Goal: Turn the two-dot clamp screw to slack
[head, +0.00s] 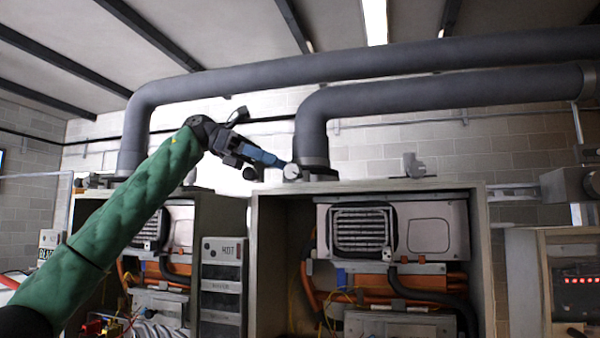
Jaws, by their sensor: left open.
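My left gripper (276,161) reaches in on a green-sleeved arm, its blue fingers pointing right above the middle cabinet. It is open. Its tips are close to a pale round knob (291,172) at the foot of the grey vent pipe; I cannot tell whether they touch it. This knob looks like a clamp screw, but no dots can be read on it. Another grey fitting (414,166) stands on the cabinet top further right. Which one bears two dots cannot be told. My right gripper is not in view.
Two thick grey pipes (430,92) run across above the gripper and bend down to the cabinets. The open middle cabinet (372,187) holds a heater unit (430,232) and orange pipes. A panel with red lights (577,275) stands right. The cabinet top between the fittings is clear.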

